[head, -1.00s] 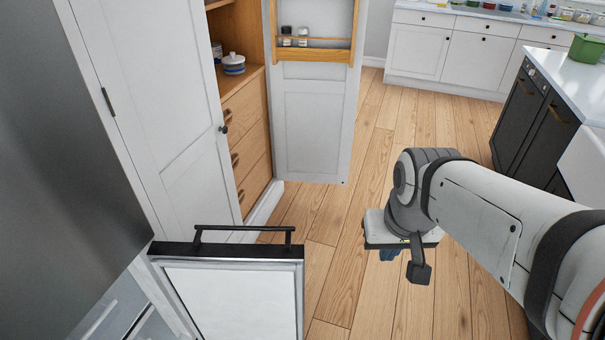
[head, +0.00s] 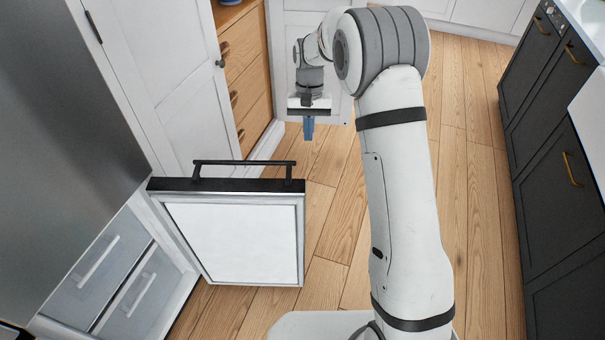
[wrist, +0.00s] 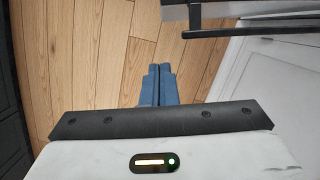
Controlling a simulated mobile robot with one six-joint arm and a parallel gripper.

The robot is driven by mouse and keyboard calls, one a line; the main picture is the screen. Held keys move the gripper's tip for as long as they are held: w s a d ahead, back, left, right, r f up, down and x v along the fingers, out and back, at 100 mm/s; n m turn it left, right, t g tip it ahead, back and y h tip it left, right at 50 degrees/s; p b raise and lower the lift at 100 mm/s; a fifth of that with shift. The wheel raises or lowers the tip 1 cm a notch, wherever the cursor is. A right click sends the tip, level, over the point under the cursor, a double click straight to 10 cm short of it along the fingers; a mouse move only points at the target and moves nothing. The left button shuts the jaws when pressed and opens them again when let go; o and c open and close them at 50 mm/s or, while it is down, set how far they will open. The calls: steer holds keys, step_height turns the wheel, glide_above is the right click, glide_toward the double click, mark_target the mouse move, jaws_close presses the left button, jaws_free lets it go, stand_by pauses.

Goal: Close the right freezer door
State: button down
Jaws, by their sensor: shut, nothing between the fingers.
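The freezer door (head: 232,240) stands open in the head view, sticking out to the right of the freezer with its white inner panel facing me. Its dark top edge carries a black bar handle (head: 245,163) on the far side. My gripper (head: 308,128) points down beyond the door, a little to the right of the handle, and appears apart from it. In the wrist view its blue fingers (wrist: 159,85) are together with nothing between them. The black handle (wrist: 250,31) and part of the door's edge show at the wrist view's upper right.
Freezer drawers (head: 125,275) show inside the open compartment, below the steel front (head: 60,110). A white cupboard door (head: 160,80) and wooden drawers (head: 242,75) stand behind. Dark cabinets (head: 565,160) line the right. Wooden floor (head: 480,200) between is clear.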

steer(key=s+a+x, duration=0.1)
steer(key=s+x, duration=0.1)
steer(key=x, duration=1.1)
steer(key=shift+s+r, duration=0.25)
steer(key=shift+r, duration=0.1)
steer(key=shift+a, duration=0.1)
steer(key=shift+a, duration=0.15)
